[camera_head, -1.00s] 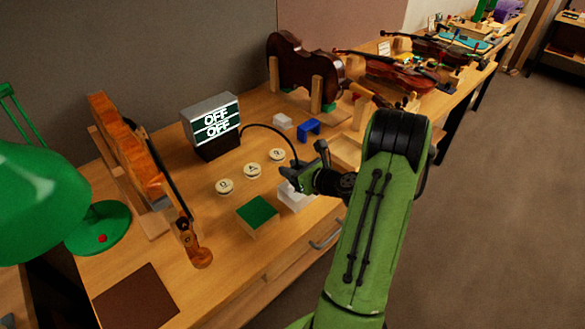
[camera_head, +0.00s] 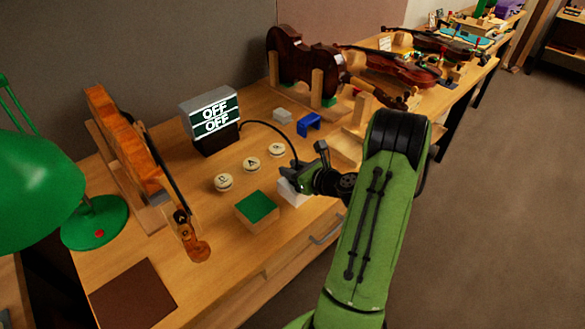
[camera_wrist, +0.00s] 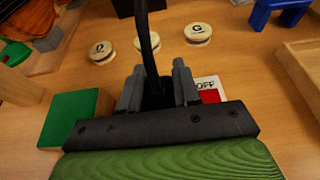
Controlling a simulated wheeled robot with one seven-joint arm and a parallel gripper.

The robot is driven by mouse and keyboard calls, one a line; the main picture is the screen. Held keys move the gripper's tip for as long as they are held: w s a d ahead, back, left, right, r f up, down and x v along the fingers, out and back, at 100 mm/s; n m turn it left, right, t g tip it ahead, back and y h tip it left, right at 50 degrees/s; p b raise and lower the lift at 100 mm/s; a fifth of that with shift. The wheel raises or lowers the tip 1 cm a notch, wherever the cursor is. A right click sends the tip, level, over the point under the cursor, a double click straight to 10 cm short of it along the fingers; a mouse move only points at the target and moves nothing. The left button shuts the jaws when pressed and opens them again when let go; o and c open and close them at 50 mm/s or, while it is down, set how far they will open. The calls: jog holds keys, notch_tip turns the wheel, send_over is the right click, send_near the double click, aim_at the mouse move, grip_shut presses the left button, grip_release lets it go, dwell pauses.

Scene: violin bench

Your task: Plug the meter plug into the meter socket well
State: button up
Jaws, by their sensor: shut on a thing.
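The meter (camera_head: 209,123) stands at the back of the bench with a display reading OFF on two lines. A black cable (camera_head: 268,126) runs from it to my gripper (camera_head: 297,174). In the wrist view my gripper (camera_wrist: 158,92) is shut on the cable's end, the meter plug; the cable (camera_wrist: 147,45) rises from between the fingers, and the plug itself is mostly hidden. A white block (camera_head: 294,193), perhaps the meter socket, sits right under my gripper. In the wrist view a label reading OFF with a red patch (camera_wrist: 210,96) shows just right of the fingers. I cannot tell how deep the plug sits.
A green-topped block (camera_head: 257,208) stands left of my gripper. Several round lettered discs (camera_head: 250,165) lie behind it. A violin on a stand (camera_head: 131,143) and a green lamp (camera_head: 95,222) are at left.

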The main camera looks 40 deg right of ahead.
jog(key=shift+f, duration=0.2)
jog(key=o, duration=1.1)
jog(key=shift+c, duration=0.2)
jog(key=shift+s, duration=0.1)
jog(key=p+v, duration=0.2)
jog(key=v, duration=1.3)
jog(key=shift+s+r, duration=0.2)
jog(key=shift+s, duration=0.1)
jog(key=shift+w, duration=0.1)
